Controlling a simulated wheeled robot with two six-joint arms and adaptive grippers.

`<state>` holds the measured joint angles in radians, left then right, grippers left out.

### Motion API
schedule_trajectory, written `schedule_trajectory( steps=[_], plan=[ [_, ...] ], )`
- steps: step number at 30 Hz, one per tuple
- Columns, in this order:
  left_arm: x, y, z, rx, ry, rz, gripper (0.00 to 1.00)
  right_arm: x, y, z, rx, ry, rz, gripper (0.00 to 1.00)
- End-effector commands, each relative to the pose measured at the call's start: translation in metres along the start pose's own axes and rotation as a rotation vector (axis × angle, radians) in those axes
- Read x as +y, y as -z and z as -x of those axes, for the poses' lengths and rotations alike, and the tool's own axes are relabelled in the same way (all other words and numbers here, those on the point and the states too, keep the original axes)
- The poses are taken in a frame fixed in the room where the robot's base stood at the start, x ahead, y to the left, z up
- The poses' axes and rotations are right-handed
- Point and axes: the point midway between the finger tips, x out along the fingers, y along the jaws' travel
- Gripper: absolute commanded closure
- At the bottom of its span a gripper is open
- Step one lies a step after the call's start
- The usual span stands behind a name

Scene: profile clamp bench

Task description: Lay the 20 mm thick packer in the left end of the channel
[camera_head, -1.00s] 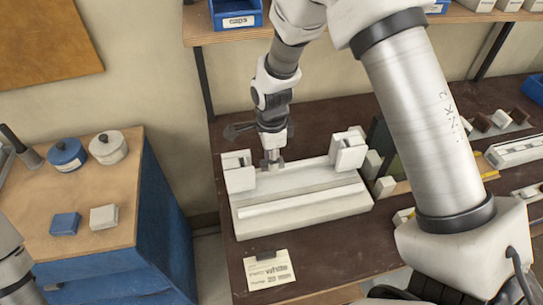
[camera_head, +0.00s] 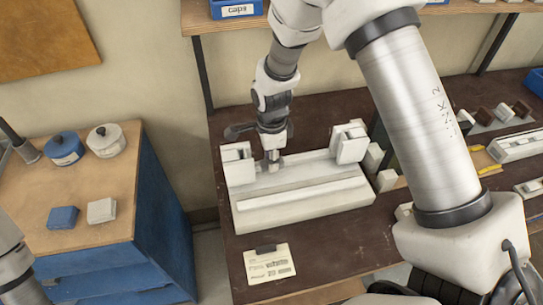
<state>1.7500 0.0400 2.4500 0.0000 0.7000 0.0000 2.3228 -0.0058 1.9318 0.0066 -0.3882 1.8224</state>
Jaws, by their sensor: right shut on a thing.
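The pale clamp fixture (camera_head: 300,212) stands on the dark bench, with its long channel (camera_head: 310,180) running left to right. Pale jaw blocks stand at its left end (camera_head: 238,172) and right end (camera_head: 349,149). My right gripper (camera_head: 272,165) points down at the left part of the channel, just right of the left block. It is shut on a small pale piece, seemingly the packer, mostly hidden by the fingers. I cannot read its thickness or tell whether it touches the channel floor. My left gripper is out of view; part of my left arm shows at the lower left edge.
A label card (camera_head: 269,264) lies in front of the fixture. Pale blocks (camera_head: 387,180) and a rail (camera_head: 515,146) lie to the right, partly behind my right arm. The left cabinet (camera_head: 85,180) holds two round pots and two small blocks. Bare bench lies front right of the card.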

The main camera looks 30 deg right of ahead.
Motion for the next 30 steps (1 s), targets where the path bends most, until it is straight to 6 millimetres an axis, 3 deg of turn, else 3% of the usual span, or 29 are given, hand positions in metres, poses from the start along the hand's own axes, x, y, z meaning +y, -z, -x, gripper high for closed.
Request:
schedule_trajectory(
  steps=[22,23,24,25,30],
  plan=[
    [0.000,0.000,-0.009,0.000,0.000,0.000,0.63,0.000,0.000,-0.018,0.000,0.001,0.000,0.91],
    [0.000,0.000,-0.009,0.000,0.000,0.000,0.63,0.000,0.000,-0.018,0.000,0.001,0.000,0.65],
    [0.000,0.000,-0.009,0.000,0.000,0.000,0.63,0.000,0.000,-0.018,0.000,0.001,0.000,0.51],
    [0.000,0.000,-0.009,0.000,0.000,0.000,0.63,0.000,0.000,-0.018,0.000,0.000,0.000,0.43],
    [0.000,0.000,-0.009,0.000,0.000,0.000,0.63,0.000,0.000,-0.018,0.000,0.000,0.000,0.43]
  ],
)
